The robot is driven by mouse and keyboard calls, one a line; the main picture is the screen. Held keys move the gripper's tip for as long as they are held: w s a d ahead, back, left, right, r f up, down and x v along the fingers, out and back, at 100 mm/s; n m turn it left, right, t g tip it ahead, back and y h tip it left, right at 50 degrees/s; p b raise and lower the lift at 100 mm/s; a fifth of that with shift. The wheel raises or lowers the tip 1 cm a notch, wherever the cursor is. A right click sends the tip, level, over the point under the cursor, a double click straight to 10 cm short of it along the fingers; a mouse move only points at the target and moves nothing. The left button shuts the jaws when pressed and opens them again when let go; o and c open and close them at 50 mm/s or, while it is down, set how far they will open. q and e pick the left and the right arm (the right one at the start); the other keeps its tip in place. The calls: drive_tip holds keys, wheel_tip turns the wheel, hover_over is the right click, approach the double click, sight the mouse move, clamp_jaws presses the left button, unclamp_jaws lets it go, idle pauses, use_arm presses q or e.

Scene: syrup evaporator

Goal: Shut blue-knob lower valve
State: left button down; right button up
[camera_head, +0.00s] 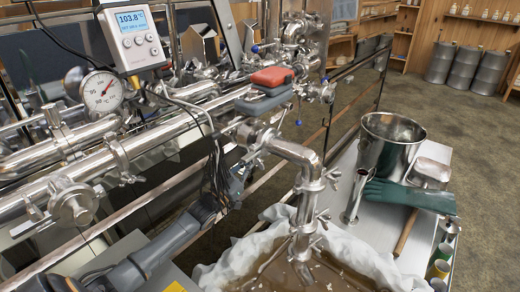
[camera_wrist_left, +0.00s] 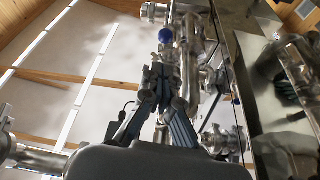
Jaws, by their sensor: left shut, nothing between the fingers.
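Blue knobs show on the pipework in the head view: one (camera_head: 255,49) at the upper middle, one (camera_head: 325,79) near the right-hand clamps, and a lower one (camera_head: 298,122) hanging below a valve. In the left wrist view, a blue knob (camera_wrist_left: 165,36) stands beyond the fingers, and a small blue spot (camera_wrist_left: 236,100) lies to the right. I cannot match these surely between views. My left gripper (camera_head: 240,174) is beside and below the steel pipe, apart from the knobs. Its fingers (camera_wrist_left: 163,72) are shut and empty. My right gripper is not in view.
A steel elbow pipe (camera_head: 298,155) with wing clamps runs down into a cloth-lined tank (camera_head: 235,262). A red and grey device (camera_head: 272,76) sits on the pipes. A gauge (camera_head: 101,88) and display (camera_head: 135,38) stand left. A bucket (camera_head: 390,140) and green glove (camera_head: 410,195) lie right.

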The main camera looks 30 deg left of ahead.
sight(279, 127)
use_arm(q)
drive_tip(key=s+d+r+n+g+y+p, duration=0.15)
drive_tip(key=s+r+g+p, duration=0.25)
drive_tip(key=r+p, duration=0.45)
drive_tip(key=shift+y, duration=0.55)
drive_tip(key=w+f, duration=0.1)
drive_tip(key=w, duration=0.2)
drive_tip(key=w+f+p, duration=0.1)
drive_tip(key=w, duration=0.3)
drive_tip(key=w+f+p, duration=0.1)
drive_tip(key=w, duration=0.3)
drive_tip(key=shift+a+f, duration=0.15)
drive_tip(key=shift+f, duration=0.1)
drive_tip(key=shift+w+a+f, duration=0.1)
drive_tip(key=shift+f, duration=0.3)
drive_tip(key=shift+f, duration=0.1)
